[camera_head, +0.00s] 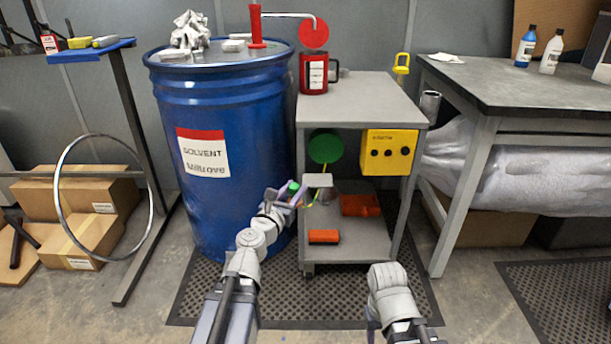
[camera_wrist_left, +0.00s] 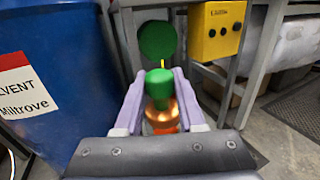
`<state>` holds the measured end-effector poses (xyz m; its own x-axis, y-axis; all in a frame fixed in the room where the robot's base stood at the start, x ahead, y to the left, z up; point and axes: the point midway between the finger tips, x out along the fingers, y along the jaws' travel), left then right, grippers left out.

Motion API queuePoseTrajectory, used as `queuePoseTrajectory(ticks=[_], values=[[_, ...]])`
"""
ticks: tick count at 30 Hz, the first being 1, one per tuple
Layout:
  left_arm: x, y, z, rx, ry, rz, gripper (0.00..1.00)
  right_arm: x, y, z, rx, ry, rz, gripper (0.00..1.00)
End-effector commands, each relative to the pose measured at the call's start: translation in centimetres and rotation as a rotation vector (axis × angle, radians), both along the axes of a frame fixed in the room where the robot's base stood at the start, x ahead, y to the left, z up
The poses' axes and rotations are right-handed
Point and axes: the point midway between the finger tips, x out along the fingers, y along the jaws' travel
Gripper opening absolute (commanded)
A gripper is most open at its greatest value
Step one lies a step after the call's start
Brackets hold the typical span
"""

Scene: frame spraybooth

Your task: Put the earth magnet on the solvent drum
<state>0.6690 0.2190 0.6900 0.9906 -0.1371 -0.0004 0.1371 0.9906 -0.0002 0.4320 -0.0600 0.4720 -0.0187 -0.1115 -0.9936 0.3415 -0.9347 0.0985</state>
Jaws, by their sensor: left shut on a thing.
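The earth magnet shows in the left wrist view as a green knob (camera_wrist_left: 159,84) on a copper-coloured body, with a thin yellow strand behind it. My left gripper (camera_wrist_left: 160,100) is shut on it, one pale purple finger on each side. In the head view the magnet's green top (camera_head: 293,187) shows at my left gripper (camera_head: 289,197), in front of the cart and right of the drum's lower part. The solvent drum (camera_head: 215,120) is a large blue barrel, upright, labelled "SOLVENT"; its side shows at left in the wrist view (camera_wrist_left: 60,75). My right gripper is not visible.
On the drum's lid (camera_head: 207,57) lie crumpled gloves (camera_head: 190,32), small pale blocks and an upright red pump (camera_head: 256,28). The grey cart (camera_head: 355,97) carries a red mug (camera_head: 314,73), green disc (camera_head: 325,147) and yellow box (camera_head: 389,151). A workbench (camera_head: 520,88) stands right.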

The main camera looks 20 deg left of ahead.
Motion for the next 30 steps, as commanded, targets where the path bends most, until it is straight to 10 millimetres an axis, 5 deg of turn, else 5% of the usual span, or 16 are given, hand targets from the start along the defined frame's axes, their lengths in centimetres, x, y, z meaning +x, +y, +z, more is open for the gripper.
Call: queuePoseTrajectory(ticks=[11, 30], values=[[0.0, 0.0, 4.5, 0.000, 0.000, 0.000, 0.00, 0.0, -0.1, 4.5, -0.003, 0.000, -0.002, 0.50], [0.0, 0.0, 20.4, 0.000, 0.000, 0.000, 0.00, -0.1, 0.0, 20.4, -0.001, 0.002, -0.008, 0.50]])
